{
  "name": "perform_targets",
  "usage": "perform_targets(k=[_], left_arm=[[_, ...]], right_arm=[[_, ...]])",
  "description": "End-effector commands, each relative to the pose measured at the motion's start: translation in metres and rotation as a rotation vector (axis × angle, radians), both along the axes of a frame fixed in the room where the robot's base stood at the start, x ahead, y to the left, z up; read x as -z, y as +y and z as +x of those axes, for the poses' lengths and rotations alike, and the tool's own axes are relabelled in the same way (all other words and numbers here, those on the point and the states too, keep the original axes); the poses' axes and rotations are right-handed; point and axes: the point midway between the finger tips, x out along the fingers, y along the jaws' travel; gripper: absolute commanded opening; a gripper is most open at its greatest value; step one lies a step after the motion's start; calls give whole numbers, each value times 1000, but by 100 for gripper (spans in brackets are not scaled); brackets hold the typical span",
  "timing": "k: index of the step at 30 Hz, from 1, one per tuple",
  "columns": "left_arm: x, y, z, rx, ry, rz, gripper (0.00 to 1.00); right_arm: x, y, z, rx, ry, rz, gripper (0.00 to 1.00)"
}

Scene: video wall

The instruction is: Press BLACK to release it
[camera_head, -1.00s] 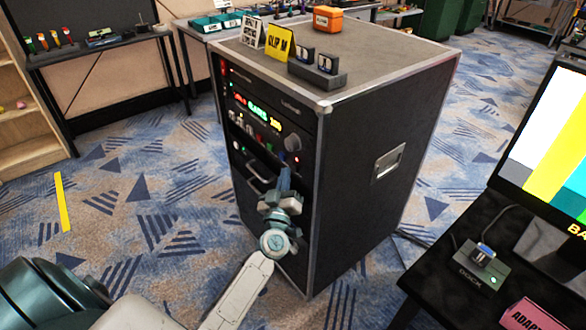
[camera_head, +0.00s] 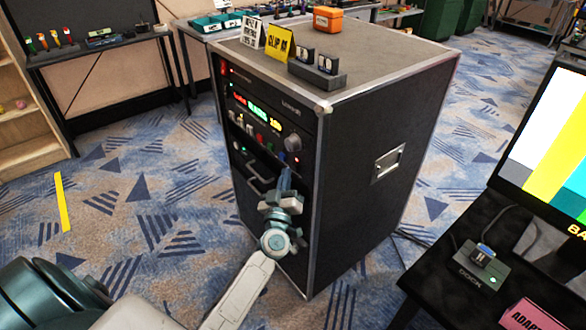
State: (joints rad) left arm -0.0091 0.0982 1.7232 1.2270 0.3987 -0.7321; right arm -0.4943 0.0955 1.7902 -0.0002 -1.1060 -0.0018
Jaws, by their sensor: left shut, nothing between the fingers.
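A black rack case (camera_head: 370,210) stands on the carpet. Its front panel carries a lit display (camera_head: 262,112) with red, green and yellow characters, too small to read surely. Below the display runs a row of small coloured buttons (camera_head: 260,138), white, green, red and blue among them. I cannot make out which one is BLACK. My left gripper (camera_head: 286,172) is shut and empty, its tips close to the panel below the right end of the button row. I cannot tell whether it touches anything. My right gripper is not in view.
A round knob (camera_head: 293,143) and a small red light (camera_head: 297,160) sit beside the row. Signs (camera_head: 279,42) and an orange box (camera_head: 328,18) stand on the case. At right, a black desk holds a monitor (camera_head: 550,140) with colour bars and a small dock (camera_head: 482,262).

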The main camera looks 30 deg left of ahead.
Motion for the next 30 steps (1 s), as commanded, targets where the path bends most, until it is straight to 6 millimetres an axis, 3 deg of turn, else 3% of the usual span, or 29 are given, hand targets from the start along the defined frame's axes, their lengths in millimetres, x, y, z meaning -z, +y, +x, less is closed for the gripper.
perform_targets(k=[30], left_arm=[[0,-4,10,0,0,-1,0]], right_arm=[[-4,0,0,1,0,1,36]])
